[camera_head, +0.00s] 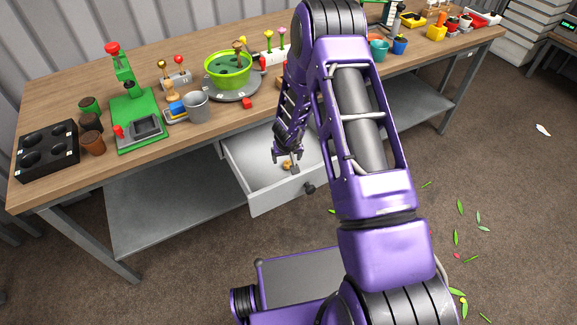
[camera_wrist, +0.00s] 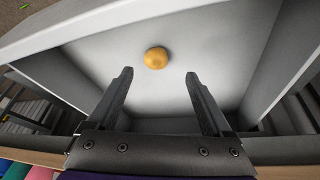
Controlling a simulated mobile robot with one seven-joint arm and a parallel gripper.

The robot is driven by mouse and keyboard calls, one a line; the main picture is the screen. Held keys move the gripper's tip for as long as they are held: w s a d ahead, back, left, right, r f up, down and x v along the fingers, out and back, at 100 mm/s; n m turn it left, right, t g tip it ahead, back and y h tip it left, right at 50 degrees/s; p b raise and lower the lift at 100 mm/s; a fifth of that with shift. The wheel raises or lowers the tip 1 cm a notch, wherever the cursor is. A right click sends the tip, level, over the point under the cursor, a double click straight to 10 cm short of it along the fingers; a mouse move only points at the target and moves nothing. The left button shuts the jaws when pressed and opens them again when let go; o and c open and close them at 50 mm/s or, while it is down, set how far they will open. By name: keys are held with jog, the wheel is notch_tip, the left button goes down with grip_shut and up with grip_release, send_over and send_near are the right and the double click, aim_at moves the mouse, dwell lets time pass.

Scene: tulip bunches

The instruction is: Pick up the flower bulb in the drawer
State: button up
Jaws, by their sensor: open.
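The flower bulb (camera_wrist: 155,58) is a small round yellow-orange thing on the white floor of the open drawer (camera_head: 259,205). It also shows in the head view (camera_head: 287,164), close by my gripper (camera_head: 284,161). In the wrist view my gripper (camera_wrist: 159,82) is open and empty over the drawer. The bulb lies just beyond the fingertips, between their lines and a little left of centre. The fingers do not appear to touch it. My arm hides the drawer's right part in the head view.
The workbench (camera_head: 60,95) stands above the drawer, with a green press (camera_head: 137,120), a grey mug (camera_head: 195,107) and a green bowl (camera_head: 228,69) on top. The drawer's walls surround the bulb. A lower shelf (camera_head: 160,215) runs beneath. Leaves lie scattered on the floor at right.

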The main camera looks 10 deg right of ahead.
aim_at(289, 163)
jog(key=shift+d+b+x, duration=0.15)
jog(key=shift+b+x, duration=0.05)
jog(key=shift+x, duration=1.35)
jog(key=shift+d+b+x, duration=0.2)
jog(key=shift+x, duration=1.35)
jog(key=shift+s, duration=0.1)
grip_shut()
